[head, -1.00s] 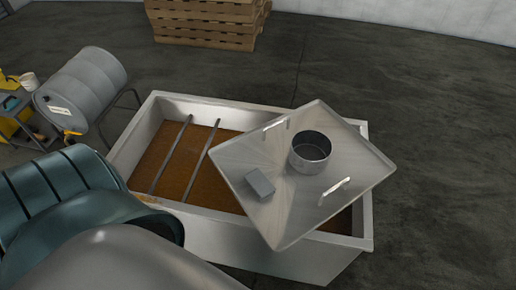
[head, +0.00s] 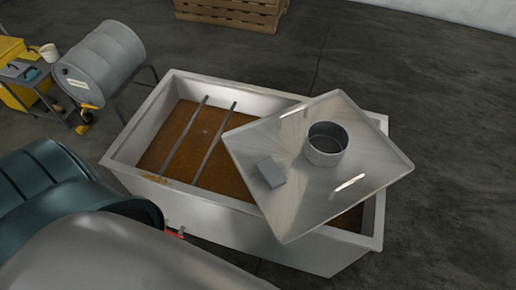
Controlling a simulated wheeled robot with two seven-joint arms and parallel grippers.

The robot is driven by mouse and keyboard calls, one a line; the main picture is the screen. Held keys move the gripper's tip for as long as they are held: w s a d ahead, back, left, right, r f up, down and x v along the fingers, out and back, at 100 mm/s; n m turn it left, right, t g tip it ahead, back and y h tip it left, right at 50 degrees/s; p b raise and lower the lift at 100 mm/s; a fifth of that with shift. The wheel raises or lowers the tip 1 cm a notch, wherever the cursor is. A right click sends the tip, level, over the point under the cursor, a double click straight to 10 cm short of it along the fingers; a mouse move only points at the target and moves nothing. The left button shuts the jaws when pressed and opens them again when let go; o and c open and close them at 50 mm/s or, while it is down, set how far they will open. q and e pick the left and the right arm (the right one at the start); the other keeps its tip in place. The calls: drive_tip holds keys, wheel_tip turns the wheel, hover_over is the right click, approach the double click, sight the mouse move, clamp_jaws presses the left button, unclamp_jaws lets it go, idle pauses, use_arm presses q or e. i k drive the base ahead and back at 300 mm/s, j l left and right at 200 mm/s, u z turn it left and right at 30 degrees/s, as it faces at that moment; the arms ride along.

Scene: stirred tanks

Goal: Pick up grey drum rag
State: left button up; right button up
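No grey rag can be made out for certain. A grey drum (head: 104,63) lies on its side on a stand at the upper left, with a yellow tap at its lower front. Small items lie on the dark cart (head: 35,75) beside it, among them a teal one (head: 32,74), too small to tell what they are. Neither of my grippers is in view.
A rectangular tank (head: 232,219) with brown contents and two bars stands in the middle. A tilted metal lid (head: 310,190) lies across its right part, bearing a pot (head: 326,146) and a grey block (head: 271,172). Wooden pallets (head: 232,12) stand behind. Floor at right is clear.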

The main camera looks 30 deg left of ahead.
sight(270, 172)
drive_tip(key=i+u, duration=0.1)
drive_tip(key=u, duration=0.35)
drive_tip(key=i+l+u, duration=0.1)
drive_tip(key=u, duration=0.4)
